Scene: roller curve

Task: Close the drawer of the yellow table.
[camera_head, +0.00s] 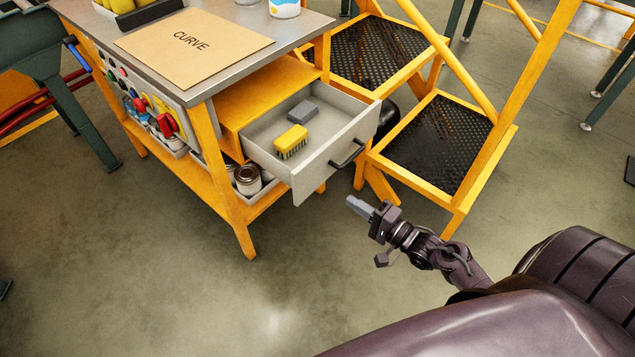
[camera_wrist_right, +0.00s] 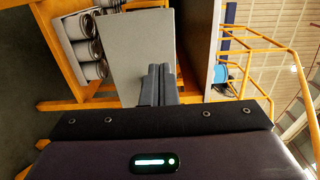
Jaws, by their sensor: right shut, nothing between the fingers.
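The yellow table (camera_head: 232,213) stands at the upper left of the head view, with a grey metal top. Its grey drawer (camera_head: 322,182) is pulled out toward the right. It has a dark handle (camera_head: 348,153) on its front and holds a yellow brush (camera_head: 291,141) and a grey block (camera_head: 302,111). My right gripper (camera_head: 357,205) is shut and empty, in front of the drawer and below its handle, apart from it in the head view. In the right wrist view the shut fingers (camera_wrist_right: 159,84) show before a grey panel (camera_wrist_right: 138,45), likely the drawer. My left gripper is not in view.
Yellow steps (camera_head: 440,145) with black treads stand right beside the drawer. A cardboard sheet (camera_head: 194,46) marked CURVE lies on the table top. Cans (camera_head: 247,180) sit on the lower shelf. The floor in front of the table is clear.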

